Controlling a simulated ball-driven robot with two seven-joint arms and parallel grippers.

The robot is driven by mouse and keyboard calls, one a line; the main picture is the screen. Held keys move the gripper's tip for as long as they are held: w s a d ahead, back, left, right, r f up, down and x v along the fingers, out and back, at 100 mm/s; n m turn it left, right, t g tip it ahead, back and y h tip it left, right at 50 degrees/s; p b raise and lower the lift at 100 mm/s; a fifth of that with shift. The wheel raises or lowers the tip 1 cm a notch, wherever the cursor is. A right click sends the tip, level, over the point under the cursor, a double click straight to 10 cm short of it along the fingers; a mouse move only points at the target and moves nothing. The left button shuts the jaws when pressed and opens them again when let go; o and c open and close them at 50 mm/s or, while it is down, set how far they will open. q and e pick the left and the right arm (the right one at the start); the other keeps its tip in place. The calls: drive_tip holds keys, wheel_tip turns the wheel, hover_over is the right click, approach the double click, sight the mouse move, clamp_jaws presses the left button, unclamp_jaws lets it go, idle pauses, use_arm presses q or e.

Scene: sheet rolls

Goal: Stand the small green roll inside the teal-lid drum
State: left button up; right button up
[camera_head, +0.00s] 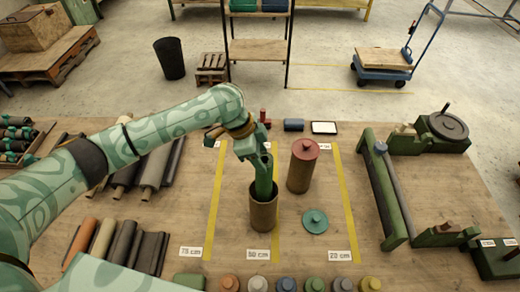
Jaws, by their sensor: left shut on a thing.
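The small green roll (264,187) is upright, its lower end inside the mouth of an open brown drum (263,215). My left gripper (263,162) is shut on the roll's upper end, above the drum's rim. How deep the roll reaches is hidden by the drum wall. The round teal lid (315,221) with a small knob lies flat on the table, right of the open drum. My right gripper is not in view.
A drum with a red lid (302,168) stands close behind, to the right. Several rolls (122,245) lie at the left. A green roller stand (388,190) is at the right. Several coloured lidded containers (286,284) line the front edge. Yellow strips (349,205) mark the table.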

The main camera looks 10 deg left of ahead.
use_arm(q)
drive_tip(key=shift+f+b, duration=1.9)
drive_tip(key=shift+f, duration=2.75)
drive_tip(key=o, duration=1.5)
drive_tip(key=shift+o, duration=0.2)
drive_tip(key=p+v, duration=0.1)
drive_tip(key=v, duration=1.5)
drive_tip(key=shift+r, duration=0.15)
